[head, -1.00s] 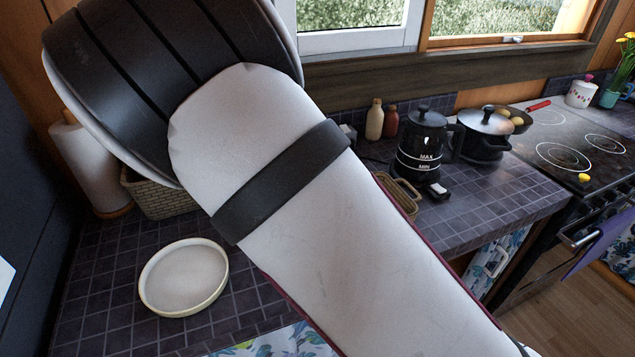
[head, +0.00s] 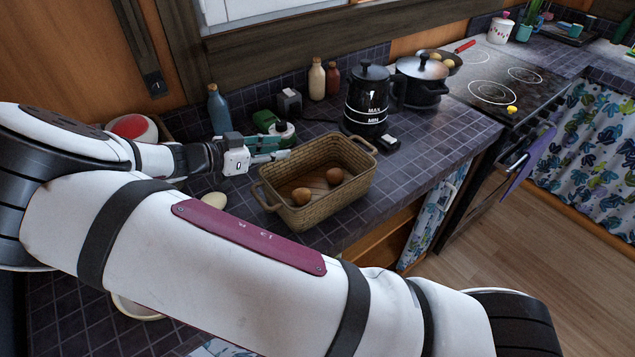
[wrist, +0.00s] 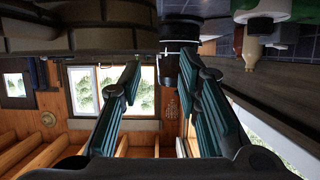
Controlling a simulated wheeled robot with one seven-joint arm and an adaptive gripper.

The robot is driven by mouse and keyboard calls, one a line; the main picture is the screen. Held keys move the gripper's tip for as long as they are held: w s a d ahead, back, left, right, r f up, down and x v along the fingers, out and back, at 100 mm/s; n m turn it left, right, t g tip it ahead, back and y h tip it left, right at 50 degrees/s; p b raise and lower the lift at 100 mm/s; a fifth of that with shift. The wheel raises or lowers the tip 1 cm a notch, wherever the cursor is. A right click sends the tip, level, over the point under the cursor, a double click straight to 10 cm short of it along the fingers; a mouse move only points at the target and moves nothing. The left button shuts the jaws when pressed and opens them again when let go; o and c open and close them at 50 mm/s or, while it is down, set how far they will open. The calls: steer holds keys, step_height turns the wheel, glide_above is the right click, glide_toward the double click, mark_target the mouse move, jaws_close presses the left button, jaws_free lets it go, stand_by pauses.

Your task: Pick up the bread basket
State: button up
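The bread basket (head: 322,208) is a rectangular tan woven basket with a loop handle at each end, standing upright on the dark tiled counter. Two round brown items (head: 334,176) lie inside it. My gripper (head: 284,148) is open and empty, its teal fingers level with the counter and just behind the basket's far left rim. I cannot tell whether it touches the basket. In the wrist view, the open fingers (wrist: 158,68) show with a gap between them, and the basket's woven side (wrist: 70,40) fills the top left.
A green object (head: 266,122) and a grey device (head: 289,103) stand behind my gripper. A black kettle (head: 366,100) and pot (head: 421,80) stand right of the basket. A blue bottle (head: 218,110) is at the left. Counter tiles in front of the basket are partly clear.

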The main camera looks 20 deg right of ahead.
mark_target(295, 149)
steer(key=shift+s+f+p+x, duration=0.15)
steer(key=shift+p+x, duration=0.15)
steer(key=shift+x, duration=1.05)
steer(key=shift+s+f+p+x, duration=0.1)
steer(key=shift+p+x, duration=0.2)
steer(key=shift+x, duration=1.1)
steer(key=shift+c, duration=0.2)
jaws_close()
